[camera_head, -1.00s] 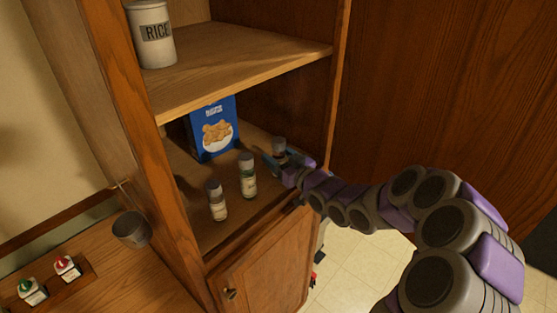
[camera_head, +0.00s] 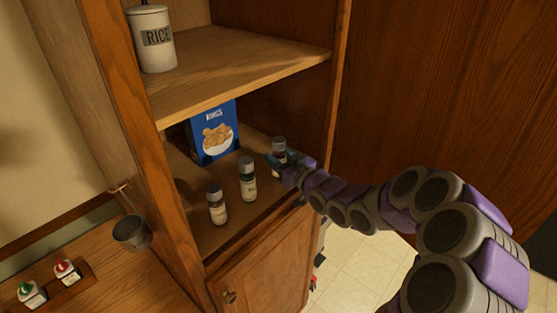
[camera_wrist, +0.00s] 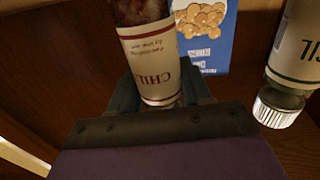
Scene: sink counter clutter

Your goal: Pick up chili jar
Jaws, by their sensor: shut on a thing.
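The chili jar (camera_wrist: 150,55) is in the wrist view, with a cream label reading "CHIL" and dark red contents. It appears upside down in that picture. My gripper (camera_wrist: 160,98) is shut on it, with a finger on each side of the jar. In the head view the chili jar (camera_head: 279,146) shows its grey lid at the right of the lower shelf, and my gripper (camera_head: 279,163) is at it, hiding most of its body. I cannot tell whether its base touches the shelf.
Two similar jars, a middle one (camera_head: 248,180) and a left one (camera_head: 216,205), stand on the lower shelf (camera_head: 240,229). A blue cereal box (camera_head: 215,135) stands behind. The upper shelf (camera_head: 235,65) holds a rice canister (camera_head: 153,40). The cabinet's right wall is close to my gripper.

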